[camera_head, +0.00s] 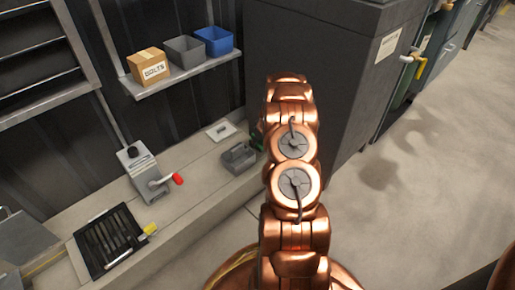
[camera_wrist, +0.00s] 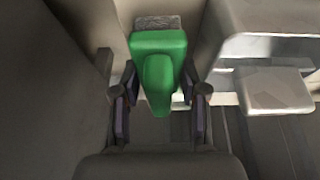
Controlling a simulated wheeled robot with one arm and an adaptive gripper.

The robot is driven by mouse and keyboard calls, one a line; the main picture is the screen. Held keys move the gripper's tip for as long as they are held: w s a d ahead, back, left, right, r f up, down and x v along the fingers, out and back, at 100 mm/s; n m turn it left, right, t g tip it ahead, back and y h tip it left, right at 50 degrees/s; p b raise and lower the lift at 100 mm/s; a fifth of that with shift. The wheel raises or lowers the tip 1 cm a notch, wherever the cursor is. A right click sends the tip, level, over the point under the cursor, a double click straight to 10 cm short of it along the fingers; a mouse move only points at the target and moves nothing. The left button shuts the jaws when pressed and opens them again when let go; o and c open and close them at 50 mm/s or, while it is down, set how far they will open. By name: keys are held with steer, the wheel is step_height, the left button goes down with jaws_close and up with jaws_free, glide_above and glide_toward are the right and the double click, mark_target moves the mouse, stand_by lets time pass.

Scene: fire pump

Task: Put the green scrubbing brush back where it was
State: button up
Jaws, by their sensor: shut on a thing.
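The green scrubbing brush (camera_wrist: 160,75) is between the two fingers of my gripper (camera_wrist: 160,92) in the wrist view. My gripper is shut on its green handle. The brush's grey bristle end (camera_wrist: 157,22) points to the top of the picture. In the head view only a sliver of green (camera_head: 257,140) shows at the left edge of my arm, just right of a grey caddy (camera_head: 239,158) on the bench. My gripper is mostly hidden behind my arm there. I cannot tell whether the brush touches the bench.
On the bench (camera_head: 195,190) are a white plate (camera_head: 221,131), a grey device with a red-tipped lever (camera_head: 145,178) and a black tray (camera_head: 108,240). A shelf above holds a BOLTS box (camera_head: 149,66), a grey bin (camera_head: 185,51) and a blue bin (camera_head: 214,40). A dark cabinet (camera_head: 320,50) stands behind.

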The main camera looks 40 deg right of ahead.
mark_target(258, 146)
steer(key=shift+f+b, duration=0.5)
steer(key=shift+f, duration=1.1)
steer(key=shift+f, duration=0.2)
steer(key=o, duration=0.8)
